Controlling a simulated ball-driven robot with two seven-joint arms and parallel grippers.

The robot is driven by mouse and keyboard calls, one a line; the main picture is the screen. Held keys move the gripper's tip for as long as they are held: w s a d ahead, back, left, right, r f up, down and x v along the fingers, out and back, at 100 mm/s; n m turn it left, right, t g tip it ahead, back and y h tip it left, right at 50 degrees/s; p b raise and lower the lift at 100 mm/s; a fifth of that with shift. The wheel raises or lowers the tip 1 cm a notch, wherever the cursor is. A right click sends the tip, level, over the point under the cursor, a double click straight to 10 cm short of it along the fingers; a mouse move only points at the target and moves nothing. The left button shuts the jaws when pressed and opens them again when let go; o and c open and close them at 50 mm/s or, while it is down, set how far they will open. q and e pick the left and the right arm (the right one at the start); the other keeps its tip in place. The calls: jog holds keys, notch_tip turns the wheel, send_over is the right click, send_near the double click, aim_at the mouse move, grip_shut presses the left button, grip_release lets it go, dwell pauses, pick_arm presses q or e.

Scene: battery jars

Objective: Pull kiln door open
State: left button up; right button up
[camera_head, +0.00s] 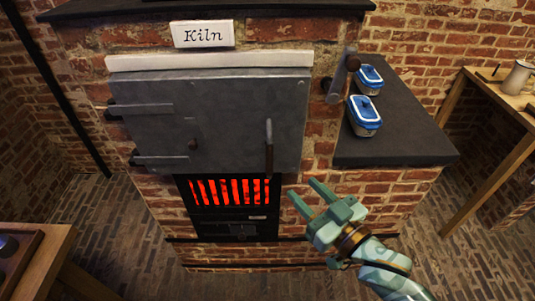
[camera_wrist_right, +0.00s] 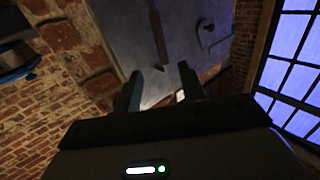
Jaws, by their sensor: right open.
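The kiln door (camera_head: 220,120) is a grey metal panel with hinges on its left side, and it looks closed against the brick kiln. Its upright handle (camera_head: 269,148) is on the door's right side. My right gripper (camera_head: 305,197) is open and empty, below and to the right of the handle and apart from it. In the right wrist view the two fingers (camera_wrist_right: 162,88) show spread, with the grey door (camera_wrist_right: 185,45) and the bar-like handle (camera_wrist_right: 158,35) beyond them. My left gripper is not in view.
A dark side shelf (camera_head: 400,135) right of the door holds two blue-lidded containers, the nearer one (camera_head: 364,115) by its left edge. A metal latch (camera_head: 342,75) sticks out right of the door. A red-glowing grate (camera_head: 232,191) is below the door. A wooden table stands at lower left.

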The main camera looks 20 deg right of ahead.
aim_at(272, 160)
jog(key=b+x, duration=0.2)
jog(key=x, duration=1.1)
jog(key=shift+w+a+f, duration=0.15)
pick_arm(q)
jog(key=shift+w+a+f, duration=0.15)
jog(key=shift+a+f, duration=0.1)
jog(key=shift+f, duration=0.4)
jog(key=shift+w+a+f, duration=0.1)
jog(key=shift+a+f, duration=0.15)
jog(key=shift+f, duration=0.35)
pick_arm(e)
jog(key=shift+w, duration=0.1)
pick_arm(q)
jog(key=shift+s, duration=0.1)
pick_arm(e)
grip_shut()
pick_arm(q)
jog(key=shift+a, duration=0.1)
